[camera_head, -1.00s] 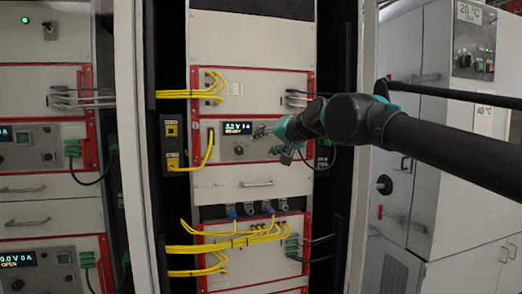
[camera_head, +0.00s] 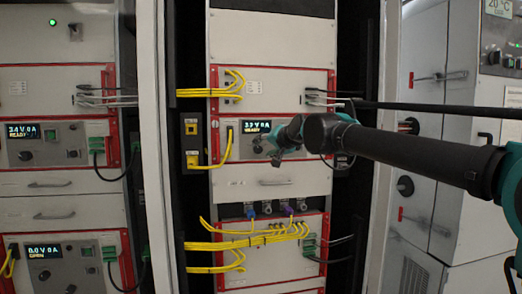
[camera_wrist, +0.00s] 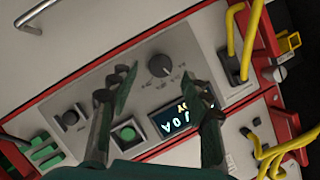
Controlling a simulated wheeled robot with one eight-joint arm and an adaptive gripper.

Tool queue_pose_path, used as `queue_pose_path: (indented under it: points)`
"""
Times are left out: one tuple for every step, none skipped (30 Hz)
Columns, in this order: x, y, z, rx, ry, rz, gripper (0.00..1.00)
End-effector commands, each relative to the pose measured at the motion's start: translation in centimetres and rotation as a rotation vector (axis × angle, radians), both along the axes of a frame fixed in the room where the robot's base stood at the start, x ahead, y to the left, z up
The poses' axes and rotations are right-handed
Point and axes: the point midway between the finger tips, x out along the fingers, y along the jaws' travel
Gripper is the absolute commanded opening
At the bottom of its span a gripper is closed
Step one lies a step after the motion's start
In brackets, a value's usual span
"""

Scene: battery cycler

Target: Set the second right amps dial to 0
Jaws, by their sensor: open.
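The second red-edged panel down in the right rack has a lit display (camera_head: 257,126) that reads about 3.2 V 0 A, READY; the digits are small. The dark amps dial (camera_head: 257,149) sits below this display. In the wrist view the panel appears turned over, and the dial (camera_wrist: 161,66) stands clear with small marks around it. My gripper (camera_wrist: 160,88) is open and empty, its fingers spread in front of the panel, with the dial seen beyond the gap between the tips. The display (camera_wrist: 178,118) is partly covered by a finger. In the head view my gripper (camera_head: 276,157) is just right of the dial.
A drawer handle (camera_head: 275,182) sticks out below. Other cycler panels (camera_head: 50,145) stand in the left rack.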

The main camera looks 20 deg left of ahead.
Motion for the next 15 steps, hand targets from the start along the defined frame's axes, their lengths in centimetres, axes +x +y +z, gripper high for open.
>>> queue_pose_path:
  points:
    - [0.5, 0.5, -0.2, -0.001, -0.001, 0.000, 0.49]
    - [0.7, 0.8, -0.3, -0.001, -0.001, 0.000, 0.49]
    - [1.0, 1.1, -0.4, -0.001, -0.001, 0.000, 0.49]
    - [1.2, 1.3, -0.5, -0.001, -0.001, 0.001, 0.49]
    - [1.3, 1.4, -0.6, -0.001, -0.001, 0.001, 0.49]
    - [1.5, 1.6, -0.7, -0.001, -0.001, 0.001, 0.49]
    - [1.6, 1.7, -0.7, -0.001, -0.001, 0.000, 0.49]
    - [1.7, 1.8, -0.8, -0.001, -0.001, 0.000, 0.49]
    - [1.8, 1.9, -0.8, -0.001, -0.001, 0.000, 0.49]
    - [1.8, 2.0, -0.8, -0.001, -0.001, 0.000, 0.49]
    - [1.9, 2.0, -0.8, -0.001, -0.001, 0.000, 0.49]
    - [1.9, 2.0, -0.9, -0.001, -0.001, 0.000, 0.49]
    - [1.9, 2.0, -0.9, -0.001, -0.001, 0.000, 0.49]
    - [1.9, 2.0, -0.9, -0.001, -0.001, 0.000, 0.49]
    - [1.9, 2.0, -0.9, -0.001, -0.001, 0.000, 0.49]
